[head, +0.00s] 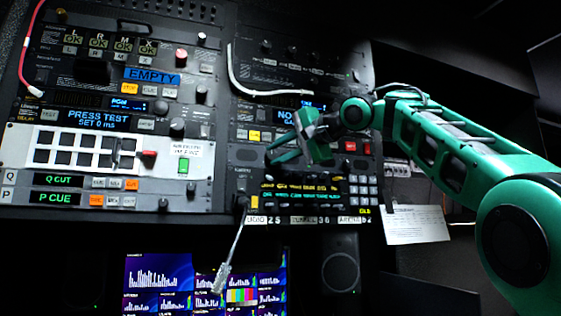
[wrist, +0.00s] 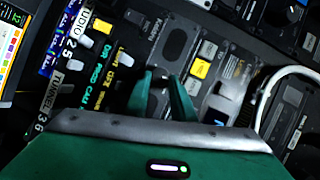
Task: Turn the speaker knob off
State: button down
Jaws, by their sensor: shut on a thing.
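My gripper (head: 276,150) reaches in from the right to the lower part of the right-hand control panel. In the wrist view its two green fingers (wrist: 163,92) are closed around a small dark knob (wrist: 159,76) on the panel face. The fingers mostly hide the knob, so its pointer position cannot be read. In the head view the gripper itself hides it. I cannot read a label that confirms it as the speaker knob.
Lit yellow and white buttons (wrist: 200,68) sit close beside the fingers. A white cable (wrist: 275,85) curves nearby. A cable with a metal plug (head: 229,262) hangs below the panel. A paper sheet (head: 417,225) hangs at right, and a screen (head: 160,285) stands below.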

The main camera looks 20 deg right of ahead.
jog(key=n+h, duration=0.1)
jog(key=n, duration=0.1)
jog(key=a+n+g+h, duration=0.1)
jog(key=n, duration=0.2)
jog(key=shift+a+r+g+h, duration=0.1)
jog(key=shift+a+g+h, duration=0.05)
jog(key=shift+g+h, duration=0.2)
jog(key=shift+r+n+h, duration=0.15)
jog(key=shift+n+h, duration=0.7)
jog(key=shift+n, duration=0.15)
jog(key=n+h, duration=0.1)
jog(key=n, duration=0.1)
jog(key=n+h, duration=0.4)
jog(key=shift+w+a+r+n, duration=0.1)
jog(key=shift+a+r+n, duration=0.05)
jog(key=shift+a+n, duration=0.2)
jog(key=n+h, duration=0.2)
jog(key=n+t, duration=0.1)
jog(key=n, duration=0.1)
jog(key=shift+a+f+h, duration=0.25)
jog(key=shift+f+h, duration=0.1)
jog(key=shift+h, duration=0.05)
jog(key=shift+f, duration=0.1)
jog(key=c, duration=1.5)
grip_release()
